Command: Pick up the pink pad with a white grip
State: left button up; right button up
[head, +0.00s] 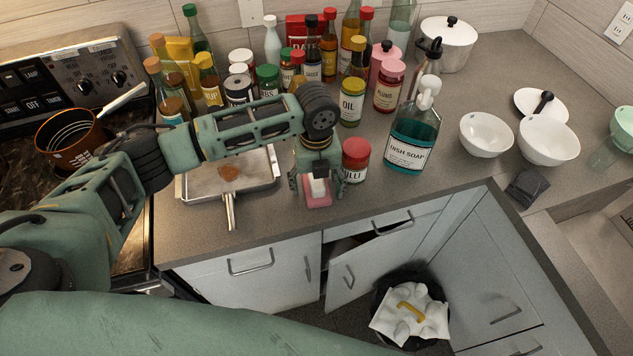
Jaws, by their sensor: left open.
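The pink pad with a white grip (318,200) lies on the grey counter near its front edge. Its white grip points up under my left gripper (316,192). The left gripper is open and points down, with one finger on each side of the pad's grip. The palm hides part of the grip, and I cannot tell whether the fingers touch the pad. My right gripper is not in view.
A metal pan (190,189) lies left of the pad. A red-lidded jar (355,160) stands close behind right, and a dish soap bottle (411,140) farther right. Several bottles crowd the back. A cupboard door (347,281) below stands ajar above a bin with a banana peel (410,311).

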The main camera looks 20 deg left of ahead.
pick_arm(q)
jog(key=shift+c, duration=0.6)
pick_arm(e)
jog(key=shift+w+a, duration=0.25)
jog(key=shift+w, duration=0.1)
pick_arm(q)
jog(key=c, duration=1.1)
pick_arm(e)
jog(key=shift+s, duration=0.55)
pick_arm(q)
jog(key=shift+r, duration=0.1)
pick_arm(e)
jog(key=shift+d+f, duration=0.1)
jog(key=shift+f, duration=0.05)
